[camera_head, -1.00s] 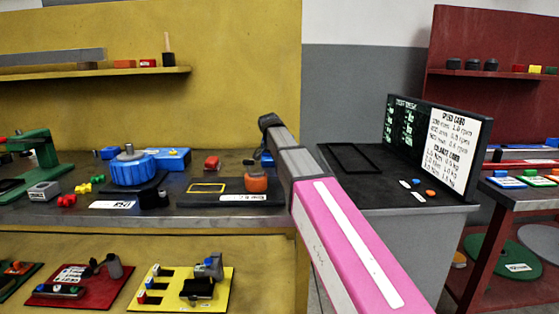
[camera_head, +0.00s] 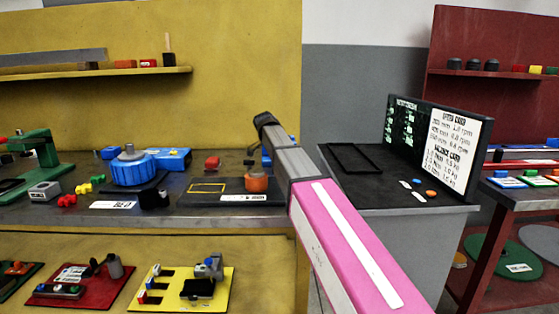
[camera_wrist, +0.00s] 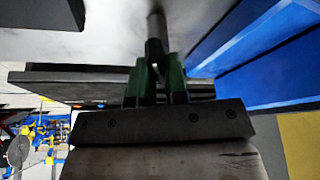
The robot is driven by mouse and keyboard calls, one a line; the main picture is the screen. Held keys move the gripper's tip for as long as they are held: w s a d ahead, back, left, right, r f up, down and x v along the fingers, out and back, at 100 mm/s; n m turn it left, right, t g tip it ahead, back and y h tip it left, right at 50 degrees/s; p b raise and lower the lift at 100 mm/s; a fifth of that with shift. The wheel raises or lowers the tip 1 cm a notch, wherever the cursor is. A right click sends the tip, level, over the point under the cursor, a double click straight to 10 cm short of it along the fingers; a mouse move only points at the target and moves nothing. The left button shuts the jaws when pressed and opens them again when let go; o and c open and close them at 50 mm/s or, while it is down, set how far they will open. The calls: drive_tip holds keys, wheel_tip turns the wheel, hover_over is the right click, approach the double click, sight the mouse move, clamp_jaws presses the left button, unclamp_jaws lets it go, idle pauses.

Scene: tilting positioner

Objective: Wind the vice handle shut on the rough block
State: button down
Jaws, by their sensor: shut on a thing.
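In the wrist view my gripper (camera_wrist: 157,78) has green fingers closed around the dark lower end of a short upright rod, which looks like the vice handle (camera_wrist: 156,28). The rod's upper part is grey. A large blue body (camera_wrist: 270,50) fills the right side of that view, close beside the fingers. In the head view my gripper is hidden behind my grey and pink arm. A blue part (camera_head: 266,160) shows just left of the arm, mostly covered. I cannot make out the vice jaws or the rough block in either view.
A blue round device (camera_head: 129,170) stands on the dark bench left of my arm. An orange knob (camera_head: 256,183) sits on a black plate (camera_head: 205,200) close to the arm. A sign board (camera_head: 433,145) stands on the grey cabinet at right.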

drive_tip(key=c, duration=1.1)
unclamp_jaws()
drive_tip(key=shift+c, duration=0.2)
drive_tip(key=v, duration=1)
drive_tip(key=shift+r, duration=0.4)
drive_tip(key=shift+s, duration=0.1)
